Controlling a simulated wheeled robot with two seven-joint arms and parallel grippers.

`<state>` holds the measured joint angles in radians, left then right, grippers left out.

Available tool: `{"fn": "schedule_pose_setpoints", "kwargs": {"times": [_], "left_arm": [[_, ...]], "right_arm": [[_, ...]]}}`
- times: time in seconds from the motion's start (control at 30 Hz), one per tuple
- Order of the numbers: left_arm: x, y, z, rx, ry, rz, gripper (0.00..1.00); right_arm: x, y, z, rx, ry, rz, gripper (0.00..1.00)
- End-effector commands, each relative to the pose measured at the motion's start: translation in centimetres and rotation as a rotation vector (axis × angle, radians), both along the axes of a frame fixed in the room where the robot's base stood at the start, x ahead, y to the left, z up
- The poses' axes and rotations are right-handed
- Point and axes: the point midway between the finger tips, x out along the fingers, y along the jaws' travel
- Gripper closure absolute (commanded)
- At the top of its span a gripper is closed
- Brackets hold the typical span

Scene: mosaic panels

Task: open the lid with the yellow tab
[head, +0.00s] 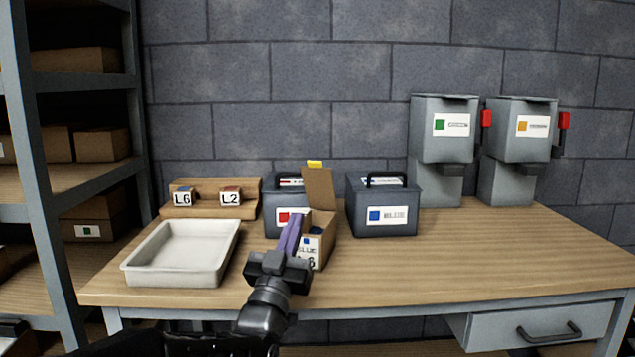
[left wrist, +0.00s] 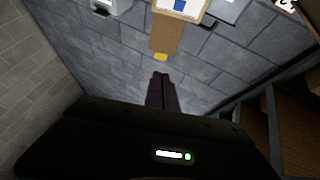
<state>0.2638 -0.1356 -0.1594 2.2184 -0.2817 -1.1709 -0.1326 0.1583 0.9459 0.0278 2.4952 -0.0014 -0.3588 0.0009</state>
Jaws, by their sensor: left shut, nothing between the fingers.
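A small cardboard box (head: 318,247) with a blue-square label stands on the table, in front of the two dark bins. Its brown lid (head: 319,189) stands raised, roughly upright, with the yellow tab (head: 315,163) at its top edge. In the left wrist view the lid (left wrist: 166,38) and yellow tab (left wrist: 160,57) show beyond the fingertips. My left gripper (head: 296,218) is shut and empty, its purple fingers in front of the box's left part, hiding some of it. It also shows in the left wrist view (left wrist: 160,76), apart from the tab. My right gripper is out of view.
A white tray (head: 132,274) lies left on the table. Behind it a wooden rack (head: 213,184) holds parts labelled L6 and L2. Dark bins (head: 270,218) (head: 400,225) stand behind the box; two grey dispensers (head: 435,145) (head: 512,145) stand right. The table's right front is clear.

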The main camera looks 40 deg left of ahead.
Motion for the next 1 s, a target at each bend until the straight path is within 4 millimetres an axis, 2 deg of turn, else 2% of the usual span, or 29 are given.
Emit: {"fn": "schedule_pose_setpoints", "kwargs": {"times": [0.17, 0.37, 0.8, 1.0], "left_arm": [[0.3, 0.1, 0.2, 0.000, 0.000, 0.000, 1.00], [1.9, 0.7, 1.2, 0.000, 0.001, 0.000, 1.00], [8.7, 3.0, 5.6, 0.000, 0.000, -0.001, 1.00], [10.8, 3.8, 6.9, 0.000, 0.001, -0.001, 1.00]], "right_arm": [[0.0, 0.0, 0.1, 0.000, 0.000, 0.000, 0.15], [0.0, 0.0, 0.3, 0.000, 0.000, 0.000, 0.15], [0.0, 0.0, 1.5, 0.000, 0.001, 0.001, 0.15], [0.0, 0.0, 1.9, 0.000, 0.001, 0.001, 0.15]]}}
